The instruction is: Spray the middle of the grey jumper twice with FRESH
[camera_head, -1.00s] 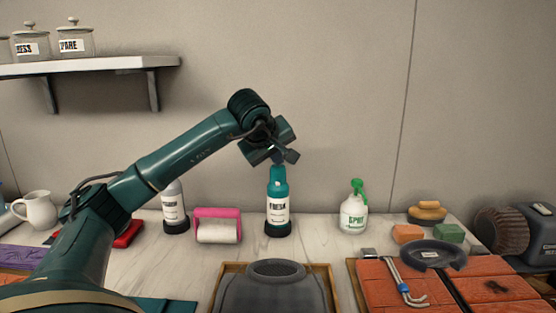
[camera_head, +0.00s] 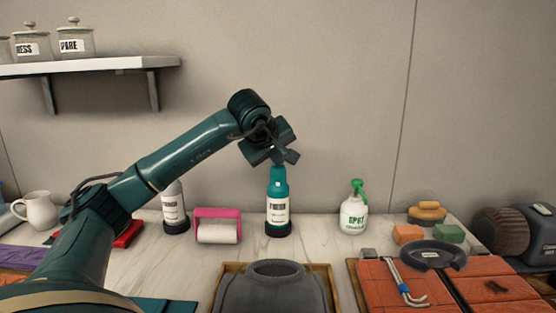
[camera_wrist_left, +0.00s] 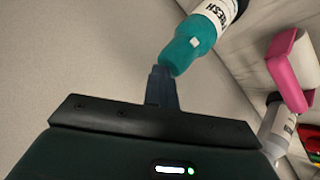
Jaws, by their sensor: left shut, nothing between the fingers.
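The FRESH bottle (camera_head: 278,211) is teal with a white label and stands upright in a dark round base near the wall. It also shows in the left wrist view (camera_wrist_left: 212,25). My left gripper (camera_head: 290,157) is at the top of the bottle, its fingers shut with nothing between them. In the left wrist view the fingertips (camera_wrist_left: 163,75) are close to the teal bottle top; I cannot tell whether they touch. The grey jumper (camera_head: 275,292) lies in a wooden tray at the front middle, its round collar towards the bottle. Its lower part is cut off. My right gripper is not in view.
A pink roller (camera_head: 218,226) and a grey-white bottle (camera_head: 174,208) stand left of FRESH. A SPOT bottle (camera_head: 354,215) with a green trigger stands right. A shelf (camera_head: 90,65) hangs upper left. The counter around FRESH is clear.

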